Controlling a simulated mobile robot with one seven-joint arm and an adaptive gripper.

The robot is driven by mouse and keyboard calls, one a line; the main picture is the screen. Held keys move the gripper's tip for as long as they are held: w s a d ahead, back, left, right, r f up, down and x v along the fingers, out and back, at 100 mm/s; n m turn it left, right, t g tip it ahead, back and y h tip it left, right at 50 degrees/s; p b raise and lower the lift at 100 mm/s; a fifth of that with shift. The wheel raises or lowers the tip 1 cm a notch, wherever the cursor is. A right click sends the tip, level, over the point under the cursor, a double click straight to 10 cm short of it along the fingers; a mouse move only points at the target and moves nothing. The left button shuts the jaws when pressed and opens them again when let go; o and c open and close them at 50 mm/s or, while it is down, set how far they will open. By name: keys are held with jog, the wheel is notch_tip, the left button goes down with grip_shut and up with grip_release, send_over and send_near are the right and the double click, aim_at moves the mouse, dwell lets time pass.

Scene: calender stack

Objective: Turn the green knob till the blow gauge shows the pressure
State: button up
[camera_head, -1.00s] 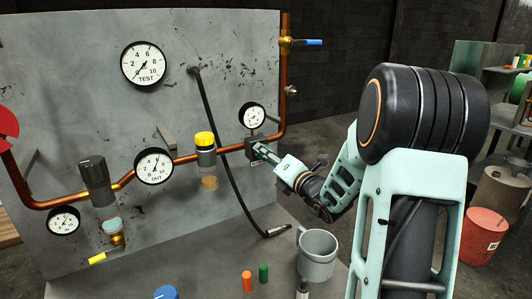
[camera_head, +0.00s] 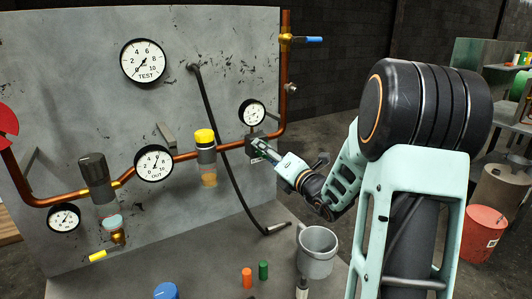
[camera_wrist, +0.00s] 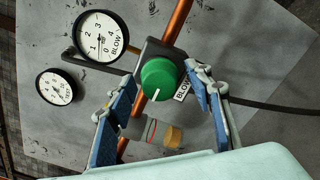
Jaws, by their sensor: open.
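The green knob (camera_wrist: 160,78) sits on a dark valve block in the wrist view, its white mark pointing down in the picture. My gripper (camera_wrist: 161,80) is open, with one finger on each side of the knob. I cannot tell whether the fingers touch it. The blow gauge (camera_wrist: 100,38) is at upper left of the knob, and its needle appears near the low end of the scale. In the head view the blow gauge (camera_head: 252,112) is above my gripper (camera_head: 257,147), which hides most of the knob.
Copper pipe (camera_head: 270,138) runs along the grey panel beside the gripper. A yellow-topped filter (camera_head: 205,150) and a black hose (camera_head: 225,160) are to the left. A grey mug (camera_head: 317,252) and small coloured caps stand on the bench below.

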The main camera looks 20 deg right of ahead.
jog(key=s+d, duration=0.2)
jog(key=s, duration=0.9)
jog(key=shift+s+d, duration=0.15)
jog(key=shift+s, duration=0.05)
